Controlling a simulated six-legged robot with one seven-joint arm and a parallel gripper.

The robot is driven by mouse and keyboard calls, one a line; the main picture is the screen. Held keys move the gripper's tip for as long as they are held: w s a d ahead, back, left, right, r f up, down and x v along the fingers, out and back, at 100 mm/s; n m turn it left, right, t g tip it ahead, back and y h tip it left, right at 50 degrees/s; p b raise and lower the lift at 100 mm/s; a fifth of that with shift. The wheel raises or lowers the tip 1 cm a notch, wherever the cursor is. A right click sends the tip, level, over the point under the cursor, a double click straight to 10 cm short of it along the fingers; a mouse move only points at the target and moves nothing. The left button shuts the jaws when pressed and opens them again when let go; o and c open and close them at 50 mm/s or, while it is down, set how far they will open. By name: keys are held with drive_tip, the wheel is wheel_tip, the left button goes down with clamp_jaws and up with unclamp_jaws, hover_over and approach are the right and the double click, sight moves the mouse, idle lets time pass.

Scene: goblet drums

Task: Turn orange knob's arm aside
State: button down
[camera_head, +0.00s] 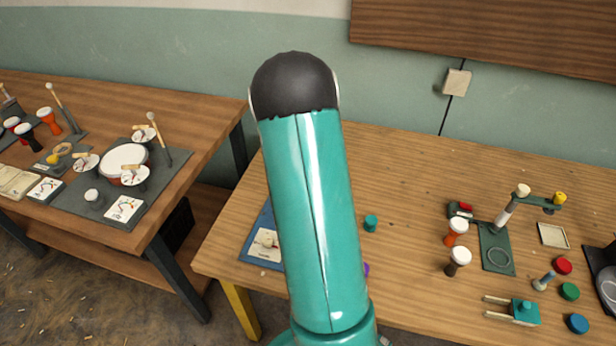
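On the right table, a stand with a dark grey-green base (497,262) carries a tilted post (505,214) with a cream knob (523,190) on top. A short teal-green arm (538,201) reaches right from the post's top, with a yellow-orange knob (560,197) at its outer end. This looks like the orange knob's arm. A ring outline shows on the base below. My own teal arm link rises through the middle of the view with a black joint on top. My gripper is not visible, so its state and distance to the knob cannot be seen.
Left of the stand are an orange goblet drum (455,234) and a dark one (459,259). Red (563,265), green (570,291) and blue (577,323) discs and a teal two-pronged piece (524,312) lie in front. The left table (205,120) holds more drums.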

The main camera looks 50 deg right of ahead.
idle(0.3)
drive_tip(key=c, duration=1.2)
unclamp_jaws()
drive_tip(key=shift+r, duration=0.15)
wheel_tip(320, 180, up, 14)
drive_tip(key=shift+f, duration=0.2)
